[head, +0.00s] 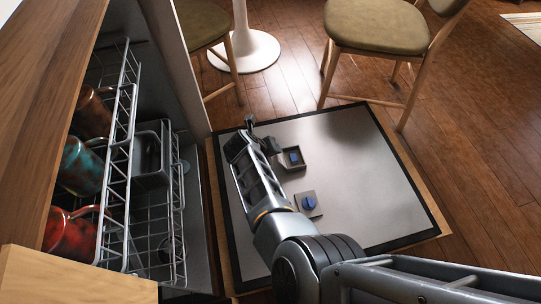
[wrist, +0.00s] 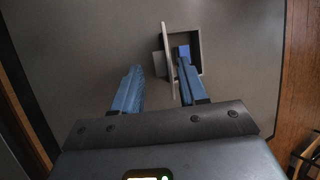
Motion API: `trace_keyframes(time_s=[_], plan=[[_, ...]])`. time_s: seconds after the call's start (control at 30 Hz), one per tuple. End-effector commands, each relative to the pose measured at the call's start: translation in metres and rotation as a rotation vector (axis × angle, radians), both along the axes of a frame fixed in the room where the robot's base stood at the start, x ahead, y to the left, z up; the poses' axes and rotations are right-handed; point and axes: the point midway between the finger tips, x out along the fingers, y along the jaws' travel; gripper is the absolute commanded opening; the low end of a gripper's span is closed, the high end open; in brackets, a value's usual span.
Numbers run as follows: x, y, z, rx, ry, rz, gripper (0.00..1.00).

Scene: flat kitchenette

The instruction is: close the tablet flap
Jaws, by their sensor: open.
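The tablet compartment (wrist: 196,50) is a small grey square box on the inner face of the lowered dishwasher door. It also shows in the head view (head: 292,165). A blue tablet (wrist: 184,52) lies inside it. The tablet flap (wrist: 166,45) stands open and upright along the compartment's left side. My gripper (wrist: 159,65) is open, with blue fingers. The left finger is left of the flap, and the right finger reaches over the compartment, so the flap shows between them. I cannot tell whether either finger touches it. In the head view my arm hides part of this.
The dishwasher's wire rack (head: 122,170) at left holds several mugs (head: 80,167). Chairs (head: 385,32) and a white pedestal base (head: 246,50) stand beyond the door. The panel's right side is clear.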

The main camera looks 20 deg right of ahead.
Motion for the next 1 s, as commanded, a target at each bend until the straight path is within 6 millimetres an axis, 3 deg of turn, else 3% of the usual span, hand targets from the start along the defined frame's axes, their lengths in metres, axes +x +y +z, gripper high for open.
trace_keyframes(time_s=[0.43, 0.87, 1.0], plan=[[0.0032, -0.0046, -0.0073, -0.001, -0.001, 0.002, 0.43], [0.0031, -0.0039, -0.0076, 0.000, 0.000, 0.002, 0.02], [0.0031, -0.0035, -0.0079, 0.001, -0.001, 0.002, 0.00]])
